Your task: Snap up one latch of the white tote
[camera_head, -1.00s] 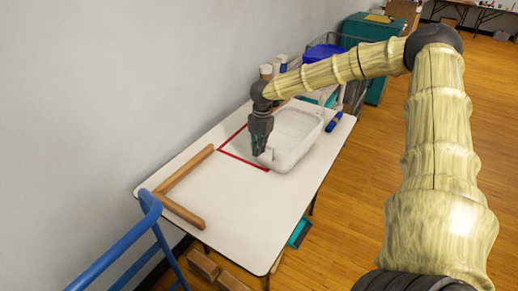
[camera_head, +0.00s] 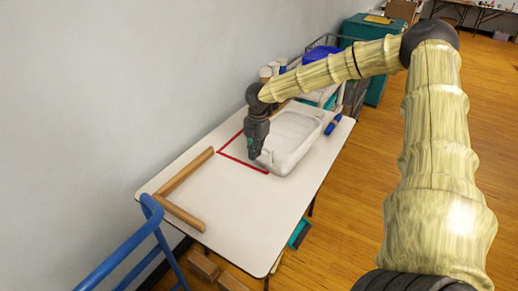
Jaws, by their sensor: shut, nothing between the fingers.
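The white tote (camera_head: 292,150) sits on the white table (camera_head: 225,215), at the edge of a red tape outline (camera_head: 240,160). It looks translucent, with a long rim. My gripper (camera_head: 252,157) points down at the tote's near left end and is shut with nothing in it. It is beside or touching the tote's end; I cannot tell which. The latches are too small to make out, and the gripper hides part of that end.
A wooden L-shaped piece (camera_head: 185,195) lies on the table's left part. A blue roll-like object (camera_head: 332,124) lies right of the tote. Cylindrical containers (camera_head: 268,73) stand behind. A blue rail (camera_head: 120,250) is at front left.

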